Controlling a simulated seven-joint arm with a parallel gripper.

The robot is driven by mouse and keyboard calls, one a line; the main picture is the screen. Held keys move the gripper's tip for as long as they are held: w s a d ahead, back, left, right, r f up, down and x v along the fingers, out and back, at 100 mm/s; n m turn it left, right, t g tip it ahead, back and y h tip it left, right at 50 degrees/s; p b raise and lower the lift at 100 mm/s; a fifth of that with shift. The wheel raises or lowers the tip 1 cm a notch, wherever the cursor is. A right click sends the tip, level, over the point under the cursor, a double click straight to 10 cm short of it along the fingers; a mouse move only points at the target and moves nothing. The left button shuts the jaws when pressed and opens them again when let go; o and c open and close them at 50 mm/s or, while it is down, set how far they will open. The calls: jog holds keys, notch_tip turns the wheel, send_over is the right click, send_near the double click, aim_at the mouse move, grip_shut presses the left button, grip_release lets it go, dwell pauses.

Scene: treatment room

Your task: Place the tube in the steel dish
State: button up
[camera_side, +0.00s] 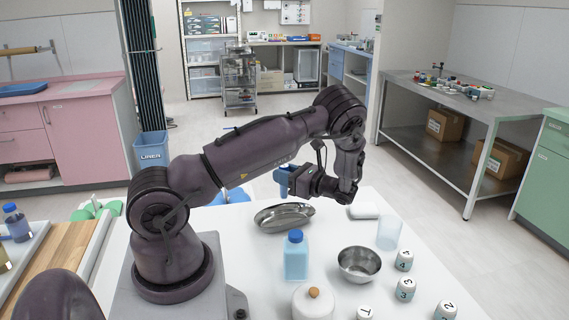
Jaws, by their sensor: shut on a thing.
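My gripper (287,181) is at the end of the arm, pointing left, above the far part of the white table. It is shut on a small blue piece, which I take to be the tube (282,176); its full shape is hard to make out. An oval steel dish (283,218) lies on the table below the gripper, with a clear gap between them. A round steel bowl (359,264) stands nearer, to the right.
A blue bottle (296,258) stands in front of the oval dish. A white lidded jar (313,303), a clear beaker (389,234), a white block (363,211) and several numbered small jars (404,260) share the white table (330,232).

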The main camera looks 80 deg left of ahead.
aim_at(284, 198)
jog(key=shift+f, duration=3.7)
jog(key=o, duration=1)
jog(key=shift+r, duration=0.1)
notch_tip(284, 198, up, 7)
jog(key=shift+f, duration=0.1)
